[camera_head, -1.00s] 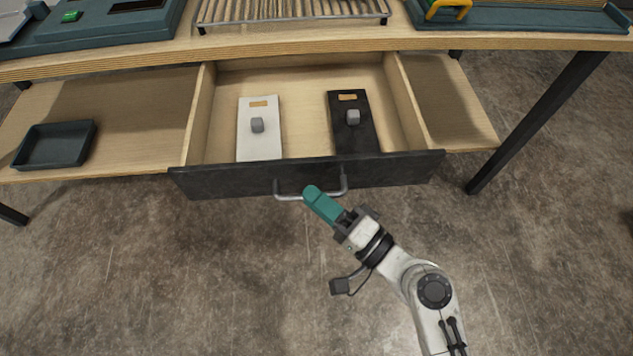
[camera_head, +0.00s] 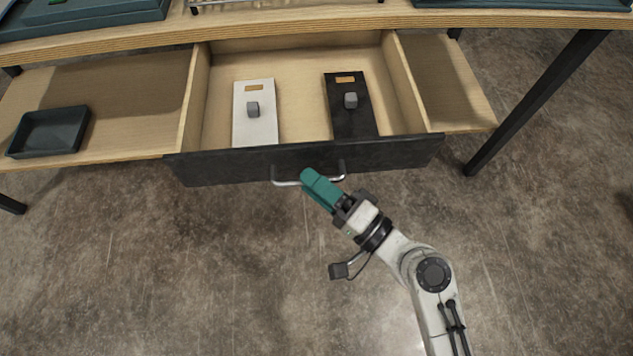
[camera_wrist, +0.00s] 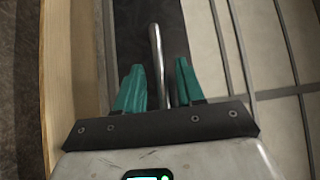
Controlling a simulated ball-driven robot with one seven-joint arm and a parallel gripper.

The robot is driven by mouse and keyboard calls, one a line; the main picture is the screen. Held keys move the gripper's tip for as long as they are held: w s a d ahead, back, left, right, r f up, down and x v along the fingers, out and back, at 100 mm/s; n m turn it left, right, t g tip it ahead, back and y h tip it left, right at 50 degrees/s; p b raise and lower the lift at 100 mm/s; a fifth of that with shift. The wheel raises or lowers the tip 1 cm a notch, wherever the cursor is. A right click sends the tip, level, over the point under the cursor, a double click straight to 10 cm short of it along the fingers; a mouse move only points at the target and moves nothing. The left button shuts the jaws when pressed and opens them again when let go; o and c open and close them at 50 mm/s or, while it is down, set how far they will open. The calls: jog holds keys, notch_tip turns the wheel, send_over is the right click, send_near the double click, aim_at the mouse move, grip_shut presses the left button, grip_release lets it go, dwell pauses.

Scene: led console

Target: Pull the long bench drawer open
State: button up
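The long drawer (camera_head: 310,163) under the bench has a dark front and pale wood sides. It stands well out from the bench, with its inside showing. A silver bar handle (camera_head: 284,183) is on its front. My gripper (camera_head: 309,176), with teal fingers, is at the middle of the handle. In the wrist view, the handle bar (camera_wrist: 161,60) runs between the two fingers of my gripper (camera_wrist: 160,85). Narrow gaps show on both sides of the bar, so the fingers look open around it, not clamped.
The drawer holds a white plate (camera_head: 255,130) and a black plate (camera_head: 352,122), each with a grey knob. A dark tray (camera_head: 48,132) sits on the shelf at left. A black bench leg (camera_head: 535,100) stands at right. The floor (camera_head: 180,270) in front is clear.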

jog(key=b+v, duration=0.2)
jog(key=v, duration=0.8)
jog(key=shift+s+d, duration=0.25)
jog(key=shift+s, duration=0.05)
jog(key=s+d+f+n+g+h+p, duration=0.5)
jog(key=f+n+g+h+p, duration=0.1)
jog(key=f+n+g+p, duration=0.15)
jog(key=s+d+r+g+h+p, duration=0.1)
jog(key=s+d+g+h, duration=0.1)
jog(key=d, duration=0.4)
jog(key=s+d+r+g+h+p, duration=0.2)
jog(key=s+d+g+h, duration=0.1)
jog(key=d+h, duration=0.3)
jog(key=shift+s, duration=0.8)
